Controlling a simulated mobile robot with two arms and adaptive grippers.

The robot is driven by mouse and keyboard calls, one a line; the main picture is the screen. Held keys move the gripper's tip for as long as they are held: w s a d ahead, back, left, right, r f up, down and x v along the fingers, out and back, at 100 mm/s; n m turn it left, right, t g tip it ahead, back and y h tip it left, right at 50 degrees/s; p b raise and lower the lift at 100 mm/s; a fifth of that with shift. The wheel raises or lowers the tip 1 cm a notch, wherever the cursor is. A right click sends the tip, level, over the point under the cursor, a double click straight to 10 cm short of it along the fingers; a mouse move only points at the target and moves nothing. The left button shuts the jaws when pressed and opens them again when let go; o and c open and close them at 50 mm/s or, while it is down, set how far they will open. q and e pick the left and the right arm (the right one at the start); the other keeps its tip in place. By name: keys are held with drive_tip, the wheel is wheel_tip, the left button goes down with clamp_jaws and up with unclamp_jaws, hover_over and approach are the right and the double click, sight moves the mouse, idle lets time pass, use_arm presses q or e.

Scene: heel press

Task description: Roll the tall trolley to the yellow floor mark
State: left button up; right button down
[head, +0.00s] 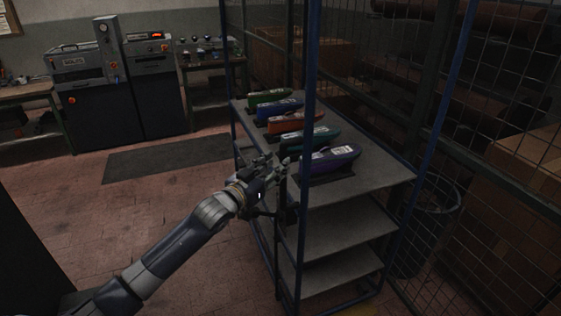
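The tall trolley (345,225) stands right of centre, with a blue tube frame and grey shelves. Several coloured shoe-shaped pieces, green, blue, red, teal and purple, lie in a row on its upper shelf. My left gripper (275,168) is at the trolley's near left side, beside a dark upright bar (282,225). Its fingers overlap the bar and shelf edge, so I cannot tell whether they are closed on it. A small yellowish patch (369,311), possibly the yellow floor mark, shows at the bottom edge by the trolley's base. My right gripper is out of view.
A wire mesh fence (480,170) runs close along the trolley's right side, with a dark bin (435,215) and boxes beyond. Dark machines (115,95) and a bench (205,70) stand at the back left. A grey mat (165,158) lies before them. The tiled floor at left is clear.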

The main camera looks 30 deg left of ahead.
use_arm(q)
drive_tip(key=shift+s+a, duration=0.15)
drive_tip(key=shift+s, duration=0.8)
drive_tip(key=shift+s+a, duration=0.15)
drive_tip(key=shift+s, duration=0.8)
